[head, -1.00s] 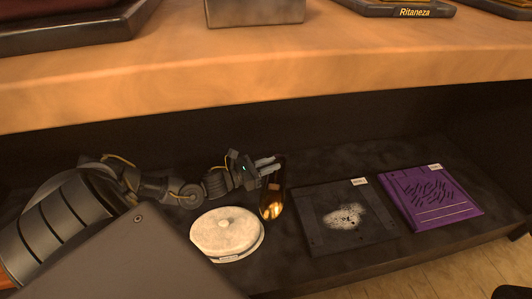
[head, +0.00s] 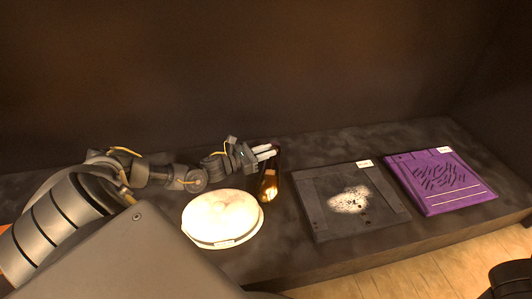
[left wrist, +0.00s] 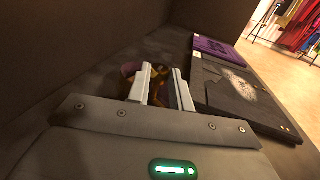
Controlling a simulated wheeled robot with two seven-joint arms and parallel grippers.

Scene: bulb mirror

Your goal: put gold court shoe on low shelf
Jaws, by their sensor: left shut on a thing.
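The gold court shoe (head: 270,188) is dark with a shiny gold part, and stands on or just above the low shelf (head: 300,262), to the right of a round white item. My left gripper (head: 268,152) is at its far end, shut on it. In the left wrist view the shoe (left wrist: 158,88) shows between the two pale fingers (left wrist: 162,88), partly hidden by them. Whether its sole touches the shelf I cannot tell. My right gripper does not show clearly.
The round white item (head: 222,218) sits close left of the shoe. A dark folded garment (head: 320,215) with a white print and a purple one (head: 438,182) lie to the right. A dark back wall rises behind. Wooden floor (head: 420,275) shows in front.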

